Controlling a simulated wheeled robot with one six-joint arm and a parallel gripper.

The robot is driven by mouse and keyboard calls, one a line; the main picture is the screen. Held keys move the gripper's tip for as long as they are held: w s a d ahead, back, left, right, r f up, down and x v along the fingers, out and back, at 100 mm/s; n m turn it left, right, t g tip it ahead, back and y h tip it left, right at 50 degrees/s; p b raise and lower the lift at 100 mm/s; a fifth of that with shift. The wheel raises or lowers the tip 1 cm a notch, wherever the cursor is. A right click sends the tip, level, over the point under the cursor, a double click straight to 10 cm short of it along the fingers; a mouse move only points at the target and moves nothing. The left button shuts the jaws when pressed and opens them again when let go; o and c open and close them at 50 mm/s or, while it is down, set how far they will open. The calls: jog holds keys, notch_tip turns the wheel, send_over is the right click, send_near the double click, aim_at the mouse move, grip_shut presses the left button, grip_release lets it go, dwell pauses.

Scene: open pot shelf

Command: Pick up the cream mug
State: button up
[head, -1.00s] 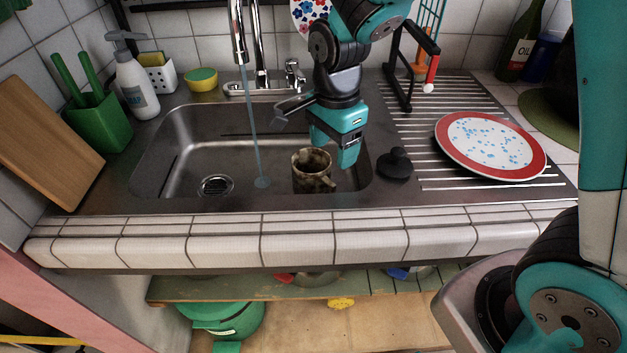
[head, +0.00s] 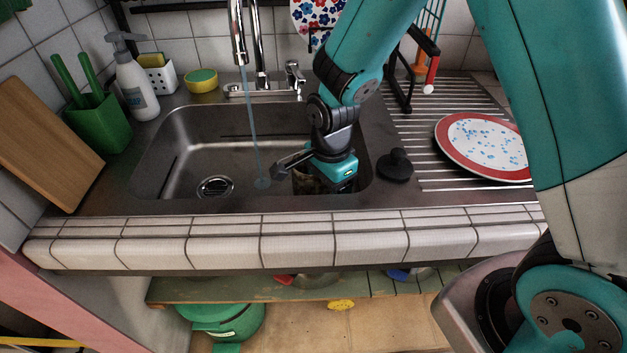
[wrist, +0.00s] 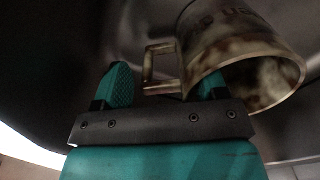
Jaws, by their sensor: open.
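The cream mug (head: 303,184), stained with brown patches, is in the right part of the sink basin, mostly hidden behind my gripper in the head view. In the wrist view the mug (wrist: 228,42) fills the upper right, with its mouth and brown-blotched inside showing. Its squared handle (wrist: 150,66) points left, into the gap between the fingers. My gripper (wrist: 164,82) is open, one finger left of the handle and the other at the mug's wall, partly hidden by it. I cannot tell whether either finger touches.
The steel sink (head: 190,150) has water running from the faucet (head: 240,40) left of my gripper. A black stopper (head: 395,165) lies at the sink's right edge. A red-rimmed plate (head: 480,172) rests on the drainboard. The basin's left side is clear.

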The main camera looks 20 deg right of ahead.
jog(key=c, duration=1)
jog(key=shift+c, duration=0.4)
jog(key=shift+r, duration=0.2)
